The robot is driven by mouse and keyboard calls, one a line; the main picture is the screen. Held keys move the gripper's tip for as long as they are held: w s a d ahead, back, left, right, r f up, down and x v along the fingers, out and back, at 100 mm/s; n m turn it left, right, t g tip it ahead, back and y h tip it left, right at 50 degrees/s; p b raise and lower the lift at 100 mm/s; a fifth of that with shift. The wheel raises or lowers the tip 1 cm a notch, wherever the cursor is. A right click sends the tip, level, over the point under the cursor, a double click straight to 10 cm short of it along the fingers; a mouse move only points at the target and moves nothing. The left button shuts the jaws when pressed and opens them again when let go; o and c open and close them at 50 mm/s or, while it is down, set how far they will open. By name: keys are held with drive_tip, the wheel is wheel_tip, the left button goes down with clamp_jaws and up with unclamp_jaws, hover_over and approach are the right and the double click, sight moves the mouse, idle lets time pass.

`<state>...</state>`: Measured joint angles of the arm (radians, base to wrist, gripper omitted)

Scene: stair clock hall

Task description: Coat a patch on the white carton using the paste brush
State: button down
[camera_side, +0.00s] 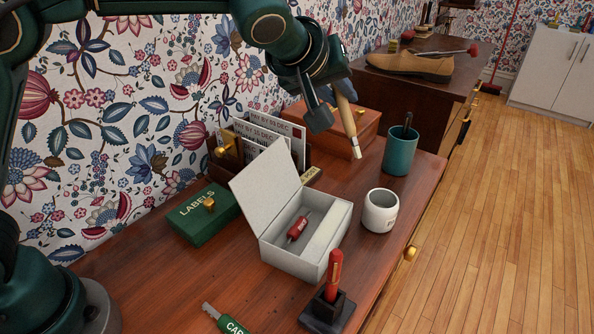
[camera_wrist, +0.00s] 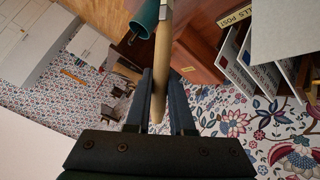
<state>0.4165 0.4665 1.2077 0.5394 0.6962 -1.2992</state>
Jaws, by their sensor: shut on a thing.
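The white carton (camera_side: 335,235) stands open on the wooden desk, its lid raised at the left, with a small red-labelled item (camera_side: 299,226) inside. My gripper (camera_side: 335,100) is shut on the paste brush (camera_side: 348,122), above and behind the carton. The brush has a pale wooden handle, a metal band and a whitish tip, pointing down and slightly right. The tip is in the air, apart from the carton. In the wrist view, the brush handle (camera_wrist: 161,60) runs between my gripper's fingers (camera_wrist: 160,90). A pale panel, likely the carton's, shows at upper right.
A white pot (camera_side: 380,212) and a teal cup (camera_side: 400,152) stand right of the carton. A letter rack (camera_side: 228,165) and brown box (camera_side: 365,135) are behind. A green LABELS box (camera_side: 200,218) is left. A red-handled tool stands in a black holder (camera_side: 328,310) in front.

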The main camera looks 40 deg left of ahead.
drive_tip(key=shift+w+r, duration=0.25)
drive_tip(key=shift+r, duration=0.35)
drive_tip(key=shift+w+r+g, duration=0.15)
drive_tip(key=shift+r+g, duration=0.1)
drive_tip(key=shift+g, duration=0.05)
drive_tip(key=shift+w+a, duration=0.2)
drive_tip(key=shift+a, duration=0.35)
drive_tip(key=shift+f+g, duration=0.35)
drive_tip(key=shift+g, duration=0.05)
drive_tip(key=shift+f, duration=2.15)
